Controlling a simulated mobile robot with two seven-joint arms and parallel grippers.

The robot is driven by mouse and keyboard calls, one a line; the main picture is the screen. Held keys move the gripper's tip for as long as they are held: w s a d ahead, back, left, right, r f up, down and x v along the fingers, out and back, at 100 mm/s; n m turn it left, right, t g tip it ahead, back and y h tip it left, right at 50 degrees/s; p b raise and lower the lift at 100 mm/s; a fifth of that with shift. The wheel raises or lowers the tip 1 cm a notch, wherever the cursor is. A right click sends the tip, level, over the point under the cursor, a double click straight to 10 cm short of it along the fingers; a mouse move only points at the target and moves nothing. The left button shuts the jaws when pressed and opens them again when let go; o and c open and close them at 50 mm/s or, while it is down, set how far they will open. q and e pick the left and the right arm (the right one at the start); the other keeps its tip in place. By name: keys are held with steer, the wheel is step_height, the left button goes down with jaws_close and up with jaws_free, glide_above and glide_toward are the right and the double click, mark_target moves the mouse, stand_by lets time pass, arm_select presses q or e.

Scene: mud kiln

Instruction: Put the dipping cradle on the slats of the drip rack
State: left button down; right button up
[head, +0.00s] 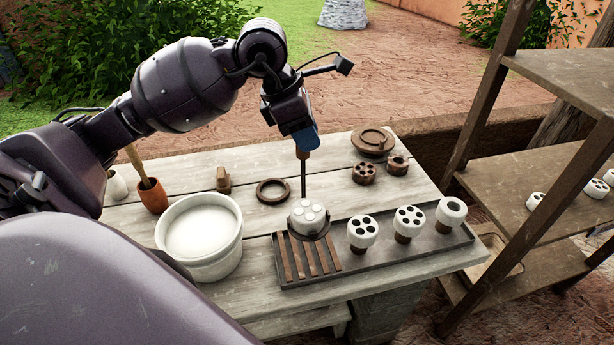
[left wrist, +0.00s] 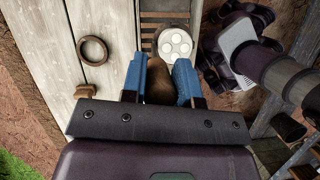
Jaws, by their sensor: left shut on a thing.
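My left gripper (head: 303,133) has blue fingers, which also show in the left wrist view (left wrist: 160,82). It is shut on the brown wooden handle (left wrist: 158,88) of the dipping cradle. The cradle's thin dark rod (head: 303,178) hangs upright, down to a dark ring (head: 310,236) holding a white-coated piece with round spots on top (head: 306,214). The drip rack's brown slats (head: 300,262) lie at the left end of a long grey tray (head: 425,252). The cradle is over the back part of the slats; I cannot tell whether it touches them. My right gripper does not show.
Several white-topped pieces (head: 362,231) stand on the tray right of the slats. A white bucket of pale liquid (head: 203,232) stands left. A brown ring (head: 272,191), a small wooden block (head: 223,179) and a round lid (head: 372,140) lie behind. Wooden shelves (head: 545,165) stand right.

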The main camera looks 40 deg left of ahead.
mark_target(307, 156)
arm_select(q)
step_height(307, 156, down, 5)
steer(key=shift+f, duration=2.5)
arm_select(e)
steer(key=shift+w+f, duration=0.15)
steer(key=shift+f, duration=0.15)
arm_select(q)
steer(key=shift+f+b, duration=0.15)
steer(key=shift+b, duration=0.15)
steer(key=c, duration=1.1)
jaws_free()
steer(key=shift+c, duration=0.2)
steer(key=shift+o, duration=1.3)
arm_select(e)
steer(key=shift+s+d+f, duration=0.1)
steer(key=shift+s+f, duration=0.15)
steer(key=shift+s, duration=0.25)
